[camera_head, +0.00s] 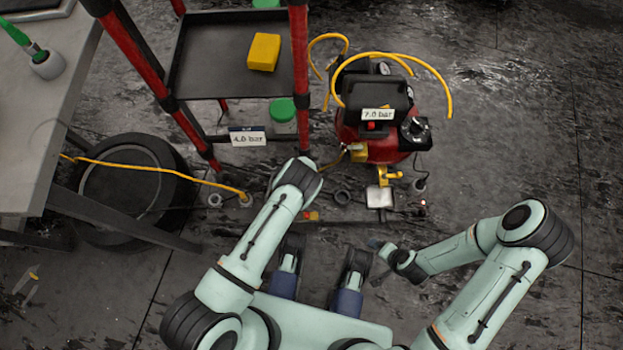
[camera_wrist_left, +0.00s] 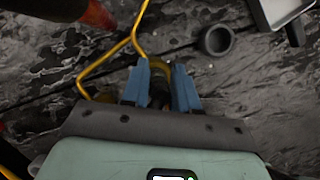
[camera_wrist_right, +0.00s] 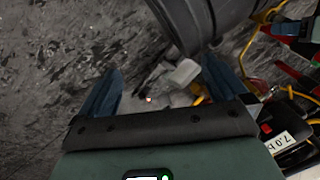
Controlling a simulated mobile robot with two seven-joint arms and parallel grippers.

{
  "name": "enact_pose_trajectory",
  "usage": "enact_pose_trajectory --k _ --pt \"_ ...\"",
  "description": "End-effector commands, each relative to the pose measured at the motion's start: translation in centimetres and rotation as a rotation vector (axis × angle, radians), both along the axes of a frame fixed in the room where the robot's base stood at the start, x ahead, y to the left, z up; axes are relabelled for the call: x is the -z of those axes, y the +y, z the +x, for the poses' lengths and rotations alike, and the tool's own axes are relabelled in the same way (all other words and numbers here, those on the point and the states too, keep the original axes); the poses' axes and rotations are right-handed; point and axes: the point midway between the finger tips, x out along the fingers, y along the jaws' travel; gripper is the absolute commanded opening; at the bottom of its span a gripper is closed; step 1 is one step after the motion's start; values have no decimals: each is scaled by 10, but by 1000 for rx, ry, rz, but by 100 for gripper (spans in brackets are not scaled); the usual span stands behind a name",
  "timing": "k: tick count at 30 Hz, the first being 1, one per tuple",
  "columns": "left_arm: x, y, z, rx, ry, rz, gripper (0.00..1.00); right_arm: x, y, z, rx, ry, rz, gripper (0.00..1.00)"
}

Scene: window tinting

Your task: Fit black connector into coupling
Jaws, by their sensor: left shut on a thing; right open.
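In the left wrist view my left gripper (camera_wrist_left: 160,82) is shut on a dark piece, which looks like the black connector (camera_wrist_left: 157,97). It is mostly hidden between the blue fingers. A yellow hose (camera_wrist_left: 133,42) runs close by it. In the head view my left wrist covers the fingers, left of the red compressor (camera_head: 375,146). I cannot make out the coupling for certain; a brass fitting (camera_head: 358,153) shows at the compressor's front. My right gripper (camera_wrist_right: 162,68) is open and empty, low in front of the compressor at the right.
A red-framed cart (camera_head: 298,60) with a yellow block (camera_head: 264,51) stands behind my left arm. A tyre (camera_head: 105,195) and a grey table (camera_head: 35,120) are at the left. A dark ring (camera_head: 343,198) and a pale plate (camera_head: 380,197) lie in front. The floor at the right is clear.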

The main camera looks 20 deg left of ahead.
Motion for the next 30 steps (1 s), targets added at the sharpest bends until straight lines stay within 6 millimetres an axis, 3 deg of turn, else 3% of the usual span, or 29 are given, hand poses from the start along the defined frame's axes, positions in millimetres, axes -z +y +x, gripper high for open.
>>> enact_pose_trajectory --k 7,8,9,10,21,27,30 --pt "3 0 0 1 0 0 0 4 0 -4 0 12 0 100" --pt "3 0 0 0 1 0 35 4 -1 -4 1 13 1 100" --pt "3 0 0 0 1 0 48 3 0 -4 1 12 1 100" --pt "3 0 0 0 1 0 54 3 0 -4 1 12 1 100" --pt "-1 0 0 0 1 0 54 -1 0 -1 0 2 1 100" --pt "-36 6 -11 0 0 1 54 -31 10 3 -17 -23 16 100" --pt "-58 10 -19 1 0 2 54 -43 19 -14 -35 21 39 100"
